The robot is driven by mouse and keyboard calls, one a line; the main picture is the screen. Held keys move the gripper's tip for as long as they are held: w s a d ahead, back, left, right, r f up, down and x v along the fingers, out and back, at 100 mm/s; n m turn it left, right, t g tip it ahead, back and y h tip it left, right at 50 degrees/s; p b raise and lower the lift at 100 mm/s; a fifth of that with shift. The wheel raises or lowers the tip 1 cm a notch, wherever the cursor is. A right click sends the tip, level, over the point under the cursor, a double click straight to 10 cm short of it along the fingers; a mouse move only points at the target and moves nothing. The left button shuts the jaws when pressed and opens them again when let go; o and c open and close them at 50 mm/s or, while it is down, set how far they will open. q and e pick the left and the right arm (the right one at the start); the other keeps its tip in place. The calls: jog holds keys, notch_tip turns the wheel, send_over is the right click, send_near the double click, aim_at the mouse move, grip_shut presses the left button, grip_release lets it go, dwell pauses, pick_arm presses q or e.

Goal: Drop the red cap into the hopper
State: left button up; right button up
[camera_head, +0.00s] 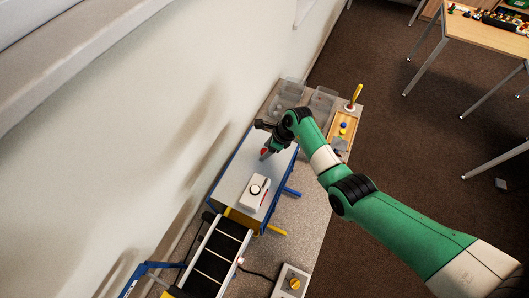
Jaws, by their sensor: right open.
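A small red spot, probably the red cap (264,151), shows over the far part of a grey-topped box with blue edges (230,172). My right gripper (266,143) is open and right at the red spot. At this size I cannot tell whether its fingers are around it or touching it, or whether it rests on the box top. I cannot tell for certain which thing is the hopper. My left gripper is not in view.
A black conveyor (216,254) lies in front. Clear bins (321,103) and a wooden tray (342,130) stand behind. The bench right of the box (301,215) is mostly free.

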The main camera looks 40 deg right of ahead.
grip_shut()
jog(key=shift+r, duration=0.1)
dwell(0.4)
jog(key=shift+r, duration=0.35)
notch_tip(320, 180, up, 3)
jog(key=shift+f+p, duration=0.1)
jog(key=shift+p, duration=0.6)
jog(key=s+r+p, duration=0.2)
jog(key=s+r, duration=0.2)
jog(key=s, duration=0.3)
jog(key=s+a+r+p, duration=0.1)
jog(key=s+r+p, duration=0.2)
jog(key=s+r, duration=0.2)
jog(key=shift+s+r, duration=0.2)
jog(key=shift+s, duration=0.8)
